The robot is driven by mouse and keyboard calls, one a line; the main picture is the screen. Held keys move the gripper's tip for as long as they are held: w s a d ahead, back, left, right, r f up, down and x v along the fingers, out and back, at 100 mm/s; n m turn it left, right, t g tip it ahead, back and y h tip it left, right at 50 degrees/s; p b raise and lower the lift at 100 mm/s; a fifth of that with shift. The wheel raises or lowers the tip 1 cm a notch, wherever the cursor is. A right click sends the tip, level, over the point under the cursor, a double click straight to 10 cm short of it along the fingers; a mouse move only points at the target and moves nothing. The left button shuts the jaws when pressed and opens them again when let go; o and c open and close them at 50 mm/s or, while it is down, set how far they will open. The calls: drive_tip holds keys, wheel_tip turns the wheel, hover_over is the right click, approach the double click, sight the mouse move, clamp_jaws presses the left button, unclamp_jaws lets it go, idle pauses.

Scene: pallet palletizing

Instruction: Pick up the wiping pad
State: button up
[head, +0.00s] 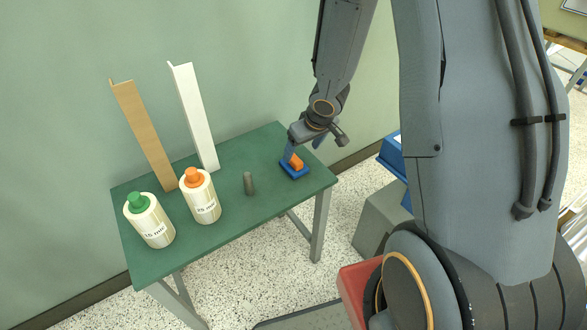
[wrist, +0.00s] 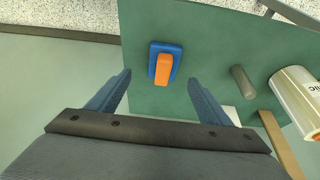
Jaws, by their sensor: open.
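The wiping pad (head: 296,163) is a blue block with an orange handle on top. It lies flat on the green table (head: 250,212) near the table's right end. In the wrist view the pad (wrist: 165,62) shows ahead of the fingertips and roughly between their lines, with its orange handle facing me. My gripper (head: 303,148) is just above the pad in the head view, and one blue finger partly overlaps it. In the wrist view my gripper (wrist: 160,78) has its two blue fingers spread wide with nothing between them.
A grey-green cylinder (head: 249,184) stands left of the pad. Further left are an orange-capped bottle (head: 201,202) and a green-capped bottle (head: 152,226). A brown angled strip (head: 146,135) and a white one (head: 194,120) stand at the back. Bare table surrounds the pad.

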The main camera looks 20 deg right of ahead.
sight(294, 158)
drive_tip(key=b+x, duration=0.1)
drive_tip(key=x, duration=0.2)
drive_tip(key=shift+a, duration=0.15)
drive_tip(key=x, duration=0.2)
drive_tip(key=b+x, duration=0.2)
drive_tip(key=x, duration=0.1)
drive_tip(key=shift+w+a+f, duration=0.15)
drive_tip(key=shift+w+a, duration=0.2)
drive_tip(key=c, duration=1.1)
drive_tip(key=shift+c, duration=0.2)
wheel_tip(294, 158, up, 10)
drive_tip(key=p, duration=0.7)
drive_tip(key=shift+p, duration=0.4)
